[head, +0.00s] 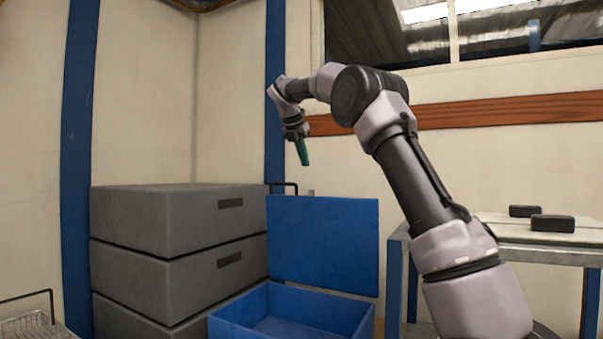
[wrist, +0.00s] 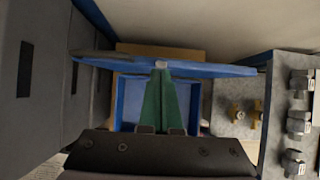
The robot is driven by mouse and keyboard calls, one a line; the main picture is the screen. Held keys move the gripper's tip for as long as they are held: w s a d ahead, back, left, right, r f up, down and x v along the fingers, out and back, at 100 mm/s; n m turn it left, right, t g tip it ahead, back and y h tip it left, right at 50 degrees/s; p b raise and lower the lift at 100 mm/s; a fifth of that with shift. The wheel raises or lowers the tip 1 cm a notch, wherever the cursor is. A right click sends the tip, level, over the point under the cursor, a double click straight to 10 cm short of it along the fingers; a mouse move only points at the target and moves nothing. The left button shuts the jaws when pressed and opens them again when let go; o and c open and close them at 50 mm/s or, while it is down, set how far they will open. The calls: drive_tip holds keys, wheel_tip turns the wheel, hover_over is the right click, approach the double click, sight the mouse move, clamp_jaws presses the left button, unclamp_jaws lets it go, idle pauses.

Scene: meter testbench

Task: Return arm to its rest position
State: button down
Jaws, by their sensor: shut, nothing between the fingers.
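My arm is raised and bent at the elbow in the head view, reaching up and over to the left. My gripper (head: 304,158) hangs down at its end, with green fingers, above the open blue box and apart from it. In the wrist view the green fingers (wrist: 161,75) meet at their tips. They are shut and hold nothing. Below them the blue box (wrist: 130,100) shows, with its raised lid (wrist: 215,69) seen edge-on.
Grey stacked cases (head: 150,222) stand left of the blue box (head: 340,305). A table (head: 510,232) with black blocks (head: 552,223) is at the right. The wrist view shows several metal meters (wrist: 299,122) and yellow fittings (wrist: 236,113) there. A wire basket (head: 35,325) is at lower left.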

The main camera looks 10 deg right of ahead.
drive_tip(key=shift+r, duration=0.2)
drive_tip(key=s+d+m+y, duration=0.2)
drive_tip(key=s+d+m, duration=0.1)
drive_tip(key=s+m, duration=0.55)
drive_tip(key=s+d+m+y, duration=0.1)
drive_tip(key=s+d+m, duration=0.35)
drive_tip(key=s, duration=0.75)
drive_tip(key=s+f+m+t+y, duration=0.1)
drive_tip(key=s+f+m, duration=0.6)
drive_tip(key=s+m, duration=0.2)
drive_tip(key=s+a+f+m+t+y, duration=0.1)
drive_tip(key=s+f+m+y, duration=0.1)
drive_tip(key=s+f+m, duration=0.6)
drive_tip(key=s+m, duration=0.2)
drive_tip(key=s, duration=0.3)
drive_tip(key=shift+a+f+m, duration=0.15)
drive_tip(key=shift+f+m, duration=0.1)
drive_tip(key=shift+m, duration=0.05)
drive_tip(key=shift+s, duration=0.1)
